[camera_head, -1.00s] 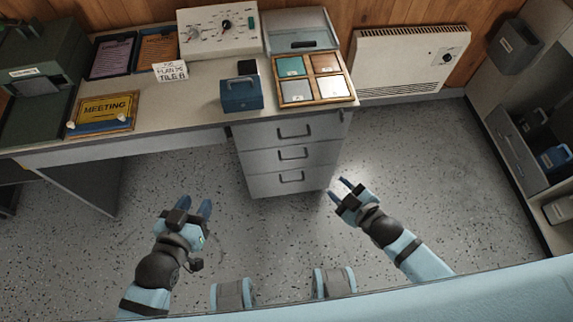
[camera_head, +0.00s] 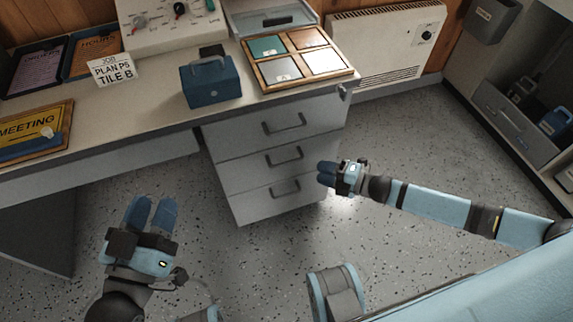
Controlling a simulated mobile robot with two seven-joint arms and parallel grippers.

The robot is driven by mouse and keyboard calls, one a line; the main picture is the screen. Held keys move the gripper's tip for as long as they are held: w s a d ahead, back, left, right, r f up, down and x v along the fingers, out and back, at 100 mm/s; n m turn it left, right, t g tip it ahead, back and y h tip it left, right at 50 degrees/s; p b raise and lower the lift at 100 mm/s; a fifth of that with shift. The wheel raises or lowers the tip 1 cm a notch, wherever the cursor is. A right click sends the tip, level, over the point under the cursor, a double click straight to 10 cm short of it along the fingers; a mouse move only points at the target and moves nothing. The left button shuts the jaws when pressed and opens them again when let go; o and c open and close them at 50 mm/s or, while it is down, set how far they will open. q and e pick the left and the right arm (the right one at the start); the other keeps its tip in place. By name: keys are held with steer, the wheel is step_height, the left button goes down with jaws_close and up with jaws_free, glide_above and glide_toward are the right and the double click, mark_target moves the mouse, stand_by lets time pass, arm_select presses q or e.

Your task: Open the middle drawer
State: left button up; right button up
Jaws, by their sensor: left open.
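The grey drawer unit under the desk has three stacked drawers, all closed. The middle drawer (camera_head: 255,168) has a dark bar handle (camera_head: 284,157); the top drawer (camera_head: 240,140) is above it and the bottom drawer (camera_head: 250,204) below. My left gripper (camera_head: 150,212) is open and empty, low and to the left of the drawer unit, apart from it. My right gripper (camera_head: 325,174) is beside the unit's right edge, right of the middle and bottom handles. Its fingers look close together, but I cannot tell whether they are open or shut.
The desk top (camera_head: 160,118) above holds a blue box (camera_head: 211,82), a tile sample board (camera_head: 262,78) and a sign (camera_head: 112,69). A white heater (camera_head: 385,45) is on the back wall. An open shelf unit (camera_head: 515,125) stands at right. Speckled floor is clear before the drawers.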

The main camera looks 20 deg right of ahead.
mark_target(288, 162)
arm_select(q)
steer(key=shift+d+f+h+b, duration=0.25)
steer(key=shift+d+h+b, duration=0.2)
steer(key=shift+b, duration=0.9)
arm_select(e)
steer(key=shift+x, duration=5.7)
jaws_close()
